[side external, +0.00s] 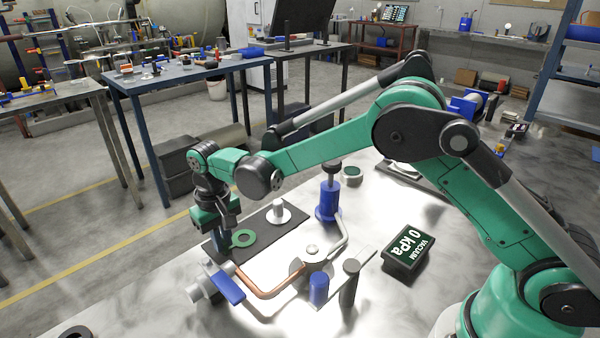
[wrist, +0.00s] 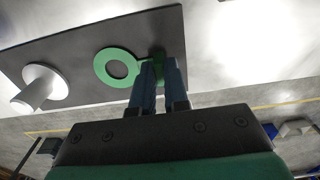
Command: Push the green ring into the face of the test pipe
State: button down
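The green ring (side external: 243,238) lies flat at the dark mat's left part; a tab sticks out from its side. In the wrist view the ring (wrist: 117,68) is left of the fingers. My gripper (side external: 222,241) points down at the ring's left side. Its two blue fingers (wrist: 158,78) are close together, with the green tab filling the narrow gap between their tips. The exact contact is hard to see. A copper pipe (side external: 272,294) bends across the table in front of the mat, with a pale grey cylindrical end (side external: 196,291) and blue handle (side external: 226,288) at its left.
A white flanged peg (side external: 279,212) stands on the dark mat (side external: 262,222). A blue fitting (side external: 328,202) with a black knob stands behind the pipework. A short blue cylinder (side external: 319,289) and a dark post (side external: 350,283) stand in front.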

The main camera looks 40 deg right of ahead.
aim_at(225, 242)
jog(key=shift+r, duration=0.15)
notch_tip(225, 242, up, 20)
jog(key=s+d+f, duration=0.1)
jog(key=s+f, duration=0.2)
jog(key=s, duration=0.4)
jog(key=s+d+f, duration=0.2)
jog(key=s+f, duration=0.2)
jog(key=s, duration=0.3)
jog(key=shift+s+d, duration=0.25)
jog(key=shift+s, duration=0.05)
jog(key=shift+f, duration=2.95)
jog(key=shift+f, duration=0.85)
dwell(0.6)
jog(key=c, duration=0.8)
grip_release()
